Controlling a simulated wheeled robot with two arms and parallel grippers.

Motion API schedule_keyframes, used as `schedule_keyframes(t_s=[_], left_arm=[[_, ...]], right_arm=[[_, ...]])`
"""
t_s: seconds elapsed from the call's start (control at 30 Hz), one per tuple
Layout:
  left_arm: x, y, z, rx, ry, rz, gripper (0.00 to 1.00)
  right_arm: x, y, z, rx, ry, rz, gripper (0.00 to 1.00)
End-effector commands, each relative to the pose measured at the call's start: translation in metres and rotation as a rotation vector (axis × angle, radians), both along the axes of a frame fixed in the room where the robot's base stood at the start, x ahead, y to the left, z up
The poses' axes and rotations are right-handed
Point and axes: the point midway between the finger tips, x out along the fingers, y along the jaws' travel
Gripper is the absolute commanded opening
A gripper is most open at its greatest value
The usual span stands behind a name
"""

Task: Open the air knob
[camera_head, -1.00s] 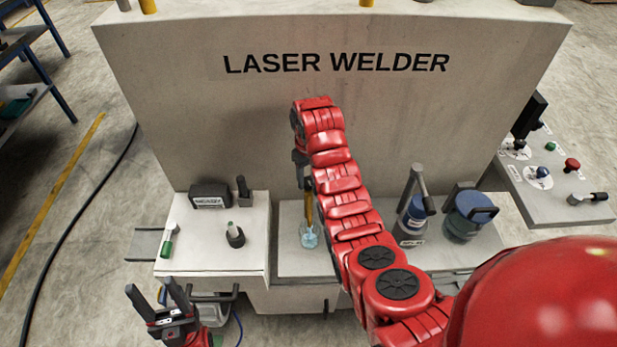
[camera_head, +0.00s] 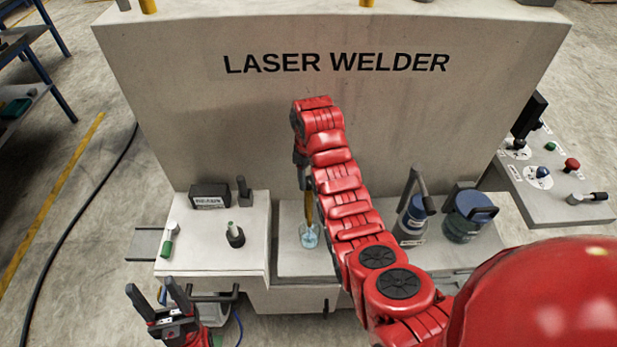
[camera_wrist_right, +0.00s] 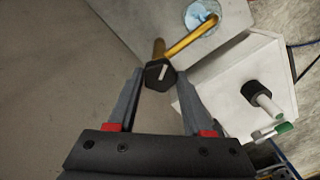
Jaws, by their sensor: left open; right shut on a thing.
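A black six-sided knob (camera_wrist_right: 160,74) with a white line on its face sits on a yellow pipe (camera_wrist_right: 195,35) in the right wrist view. I take it to be the air knob. My right gripper (camera_wrist_right: 158,80) is shut on this knob, one finger on each side. In the head view my red right arm hides the knob and most of that gripper; the yellow pipe (camera_head: 309,208) shows beside the arm. My left gripper (camera_head: 155,294) is open and empty at the lower left, in front of the bench and away from the knob.
A glass with blue contents (camera_head: 309,237) stands below the pipe. A black-based stick (camera_head: 235,236) and a green-tipped tube (camera_head: 168,245) are on the left bench. Blue-lidded containers (camera_head: 470,215) stand to the right. The grey LASER WELDER wall (camera_head: 240,115) rises behind.

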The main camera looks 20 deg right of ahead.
Motion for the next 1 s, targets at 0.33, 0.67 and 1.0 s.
schedule_keyframes(t_s=[0.33,0.67,1.0], left_arm=[[0.0,0.0,0.0,0.0,0.0,0.0,0.57],[0.0,0.0,0.021,0.0,0.0,0.0,0.57],[0.0,0.0,0.083,0.0,0.0,0.0,0.57]], right_arm=[[0.0,0.0,0.0,0.0,0.0,0.0,0.81],[0.0,0.0,0.022,-0.002,0.0,-0.001,0.81],[0.0,0.001,0.099,-0.002,0.0,0.002,0.81]])
